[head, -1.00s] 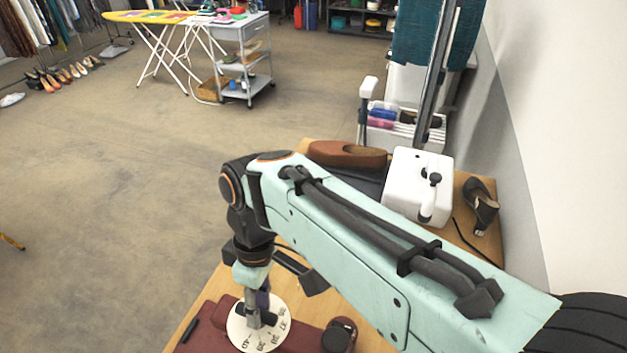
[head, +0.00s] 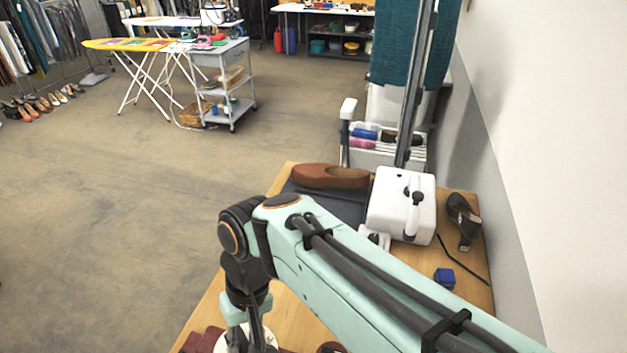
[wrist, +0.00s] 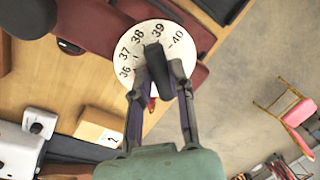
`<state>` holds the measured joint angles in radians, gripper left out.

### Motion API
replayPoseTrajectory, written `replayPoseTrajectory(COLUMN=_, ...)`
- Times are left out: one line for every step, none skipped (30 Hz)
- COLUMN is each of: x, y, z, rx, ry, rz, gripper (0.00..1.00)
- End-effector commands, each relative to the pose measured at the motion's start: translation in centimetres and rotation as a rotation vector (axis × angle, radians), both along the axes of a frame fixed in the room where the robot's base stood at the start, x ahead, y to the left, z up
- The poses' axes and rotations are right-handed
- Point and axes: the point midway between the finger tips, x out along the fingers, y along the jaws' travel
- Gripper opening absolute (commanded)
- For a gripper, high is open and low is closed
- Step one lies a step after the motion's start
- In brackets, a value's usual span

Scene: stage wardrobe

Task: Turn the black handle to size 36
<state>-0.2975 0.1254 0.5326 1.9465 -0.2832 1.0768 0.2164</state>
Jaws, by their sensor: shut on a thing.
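A white round dial (wrist: 120,47) with black numbers 36 to 40 fills the top of the wrist view. The black handle (wrist: 152,55) stands over its middle. My gripper (wrist: 157,77) is shut on the handle, one finger on each side. The handle's far end lies towards the space between 38 and 39; I cannot tell which end is the pointer. A small red part (wrist: 152,102) shows between the fingers. In the head view only a sliver of the dial (head: 226,341) shows at the bottom edge, and my fingertips are cut off.
The dial sits on a dark red body (wrist: 85,35) on a wooden table (head: 296,305). A white device (head: 385,205), a brown oval piece (head: 330,177), a black shoe (head: 462,219) and a blue cube (head: 445,278) are on the table. Open floor lies left.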

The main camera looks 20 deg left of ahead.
Motion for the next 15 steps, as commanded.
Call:
replayPoseTrajectory(x=-0.07, y=-0.02, z=-0.01, rx=-0.001, ry=0.001, rz=-0.017, gripper=0.0)
replayPoseTrajectory(x=-0.06, y=-0.01, z=0.0, rx=-0.001, ry=0.001, rz=-0.026, gripper=0.0)
replayPoseTrajectory(x=-0.07, y=0.0, z=0.0, rx=0.0, ry=0.0, rz=-0.038, gripper=0.0)
replayPoseTrajectory(x=-0.08, y=0.0, z=0.0, rx=-0.001, ry=0.001, rz=-0.046, gripper=0.0)
replayPoseTrajectory(x=-0.08, y=0.0, z=0.0, rx=0.0, ry=0.0, rz=-0.052, gripper=0.0)
replayPoseTrajectory(x=-0.08, y=0.0, z=0.0, rx=0.0, ry=0.0, rz=-0.058, gripper=0.0)
replayPoseTrajectory(x=-0.09, y=0.01, z=-0.01, rx=0.0, ry=0.0, rz=-0.063, gripper=0.0)
replayPoseTrajectory(x=-0.09, y=0.01, z=-0.01, rx=0.0, ry=0.0, rz=-0.067, gripper=0.0)
replayPoseTrajectory(x=-0.09, y=0.0, z=-0.01, rx=-0.001, ry=0.0, rz=-0.07, gripper=0.0)
replayPoseTrajectory(x=-0.09, y=0.0, z=-0.01, rx=0.0, ry=0.0, rz=-0.072, gripper=0.0)
replayPoseTrajectory(x=-0.09, y=0.0, z=-0.01, rx=0.0, ry=0.0, rz=-0.074, gripper=0.0)
replayPoseTrajectory(x=-0.09, y=0.0, z=-0.01, rx=-0.001, ry=0.0, rz=-0.075, gripper=0.0)
replayPoseTrajectory(x=-0.09, y=0.0, z=-0.01, rx=-0.001, ry=0.0, rz=-0.075, gripper=0.0)
replayPoseTrajectory(x=-0.1, y=0.01, z=0.0, rx=-0.001, ry=0.0, rz=-0.075, gripper=0.0)
replayPoseTrajectory(x=-0.1, y=0.01, z=0.0, rx=-0.001, ry=0.0, rz=-0.075, gripper=0.0)
